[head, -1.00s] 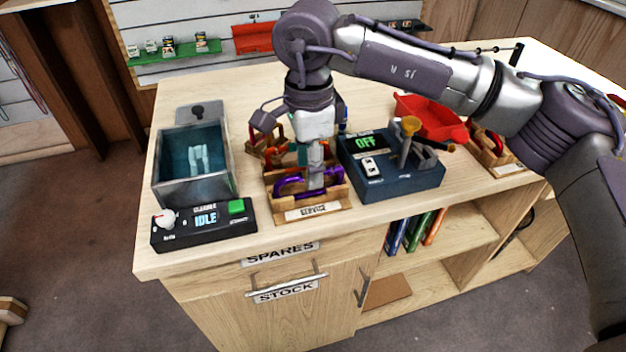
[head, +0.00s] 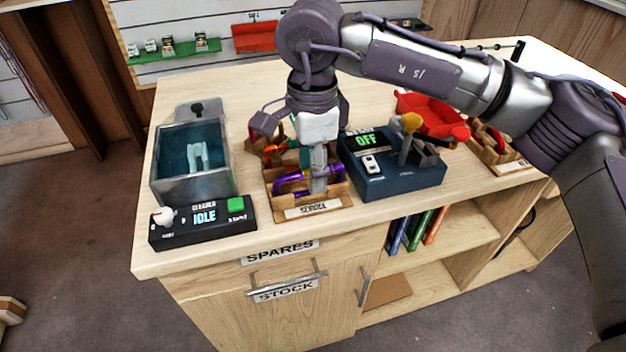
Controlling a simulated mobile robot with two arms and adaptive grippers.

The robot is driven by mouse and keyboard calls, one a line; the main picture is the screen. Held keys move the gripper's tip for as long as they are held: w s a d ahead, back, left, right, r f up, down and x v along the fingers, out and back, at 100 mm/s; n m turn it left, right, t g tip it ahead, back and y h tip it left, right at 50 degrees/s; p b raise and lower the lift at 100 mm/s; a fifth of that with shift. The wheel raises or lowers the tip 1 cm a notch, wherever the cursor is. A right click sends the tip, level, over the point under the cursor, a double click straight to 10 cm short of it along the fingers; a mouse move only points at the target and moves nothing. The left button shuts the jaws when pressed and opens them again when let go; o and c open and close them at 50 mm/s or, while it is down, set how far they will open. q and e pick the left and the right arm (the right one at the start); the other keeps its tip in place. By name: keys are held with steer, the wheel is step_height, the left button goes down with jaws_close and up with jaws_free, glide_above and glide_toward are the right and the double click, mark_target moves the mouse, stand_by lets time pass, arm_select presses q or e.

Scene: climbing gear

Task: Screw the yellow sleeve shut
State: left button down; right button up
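A purple carabiner (head: 292,187) lies in the wooden tray labelled SERVICE (head: 312,209) on the counter. My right gripper (head: 318,184) points down into this tray, with its fingers at the right part of the purple carabiner. The fingers overlap in this view, so I cannot tell whether they are closed on anything. A small yellowish patch shows beside the fingers, but it is too small to be sure that it is the yellow sleeve. Orange-red gear (head: 268,147) sits at the back of the tray, partly hidden by my gripper. My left gripper is not in view.
Left of the tray stand an open metal tank (head: 165,185) and a control box reading IDLE (head: 204,224). Close on the right is a dark blue device reading OFF (head: 395,185).

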steer(key=shift+f, duration=0.15)
steer(key=shift+d+f+b, duration=0.1)
steer(key=shift+f+b, duration=1.05)
steer(key=shift+f, duration=0.15)
steer(key=shift+w+a, duration=0.25)
steer(key=shift+w, duration=0.5)
steer(key=shift+r, duration=0.1)
steer(key=shift+a+r+p, duration=0.15)
steer(key=shift+r+p, duration=0.75)
steer(key=shift+r, duration=0.45)
